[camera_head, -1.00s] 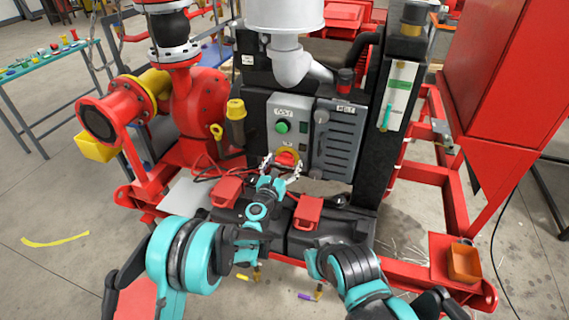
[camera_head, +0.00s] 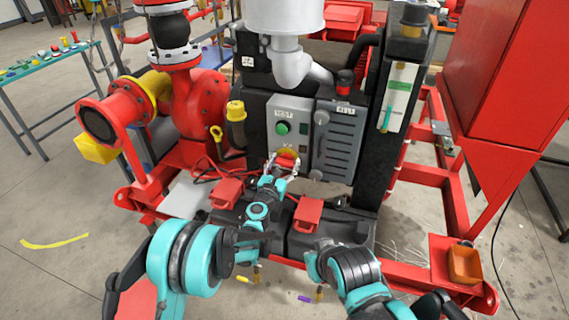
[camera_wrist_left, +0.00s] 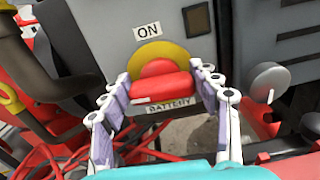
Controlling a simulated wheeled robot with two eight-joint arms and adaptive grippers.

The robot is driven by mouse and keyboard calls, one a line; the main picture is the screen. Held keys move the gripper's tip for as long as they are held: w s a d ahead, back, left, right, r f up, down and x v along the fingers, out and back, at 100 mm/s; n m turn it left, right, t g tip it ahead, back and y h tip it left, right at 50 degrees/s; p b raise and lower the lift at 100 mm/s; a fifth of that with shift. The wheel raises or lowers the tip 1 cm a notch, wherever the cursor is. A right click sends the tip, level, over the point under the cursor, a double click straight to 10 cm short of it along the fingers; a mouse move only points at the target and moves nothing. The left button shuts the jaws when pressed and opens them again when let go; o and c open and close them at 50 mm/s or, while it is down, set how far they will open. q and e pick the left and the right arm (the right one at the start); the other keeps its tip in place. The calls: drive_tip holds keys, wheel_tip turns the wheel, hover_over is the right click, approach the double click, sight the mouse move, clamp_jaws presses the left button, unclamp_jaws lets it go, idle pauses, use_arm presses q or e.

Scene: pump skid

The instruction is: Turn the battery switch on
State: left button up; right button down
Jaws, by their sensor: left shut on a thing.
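The battery switch is a red knob with a bar handle on a round yellow plate. It shows in the head view (camera_head: 286,162) low on the grey control panel (camera_head: 283,108), and in the left wrist view (camera_wrist_left: 160,87). Its bar lies roughly level in the wrist view, with an "ON" label (camera_wrist_left: 149,31) above and a "BATTERY" label (camera_wrist_left: 170,104) below. My left gripper (camera_head: 284,163) is shut on the red handle, one finger at each end, as the wrist view (camera_wrist_left: 165,92) also shows. My right arm is at the lower right; its gripper is not seen.
A green button (camera_head: 282,128) sits above the switch. A grey vented box (camera_head: 338,140) with a round knob (camera_wrist_left: 270,79) is close on the right. Two red-covered blocks (camera_head: 227,191) (camera_head: 307,213) and red cables (camera_head: 205,168) lie in front and left.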

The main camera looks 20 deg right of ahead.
use_arm(q)
drive_tip(key=m+b, duration=0.1)
drive_tip(key=m, duration=0.2)
drive_tip(key=shift+d+m, duration=0.1)
drive_tip(key=shift+m, duration=0.3)
drive_tip(key=m+b, duration=0.1)
drive_tip(key=m, duration=0.3)
drive_tip(key=shift+s+f+m, duration=0.1)
drive_tip(key=shift+m, duration=0.2)
drive_tip(key=m, duration=0.4)
drive_tip(key=shift+d+f+m+b, duration=0.1)
drive_tip(key=shift+d+m+b, duration=0.05)
drive_tip(key=shift+m+b, duration=0.15)
drive_tip(key=shift+f+m+b, duration=0.1)
drive_tip(key=shift+m+b, duration=0.2)
drive_tip(key=shift+m, duration=1.8)
drive_tip(key=o, duration=1.2)
drive_tip(key=shift+c, duration=0.2)
drive_tip(key=shift+s, duration=0.15)
